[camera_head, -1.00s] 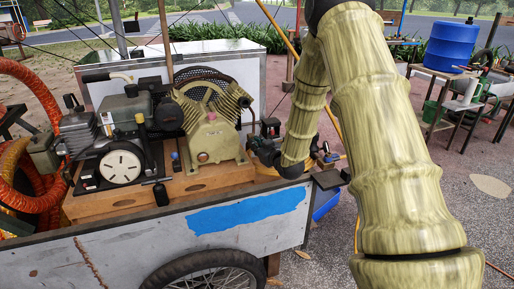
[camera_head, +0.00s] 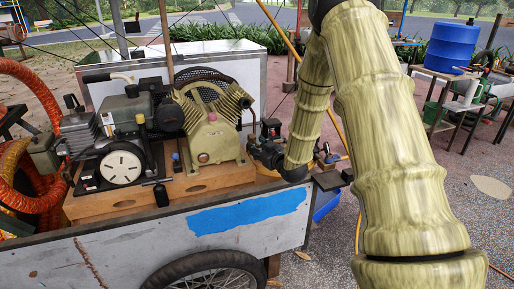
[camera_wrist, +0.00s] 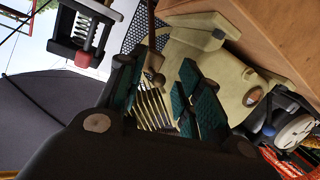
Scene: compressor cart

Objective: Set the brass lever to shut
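My gripper (camera_wrist: 160,88) is open, with teal pads on both fingers, and no contact with the rod is visible. In the head view my gripper (camera_head: 266,153) is a small dark shape just right of the cream compressor (camera_head: 214,137); the lever cannot be made out there. The compressor's finned body also shows behind the fingers in the wrist view (camera_wrist: 240,70).
A red-ended handle (camera_wrist: 83,59) on a dark bracket is near my fingers at upper left. A blue-knobbed lever (camera_head: 176,157) stands between the compressor and the engine with a white disc (camera_head: 121,163). The cart's side wall (camera_head: 130,243) runs in front.

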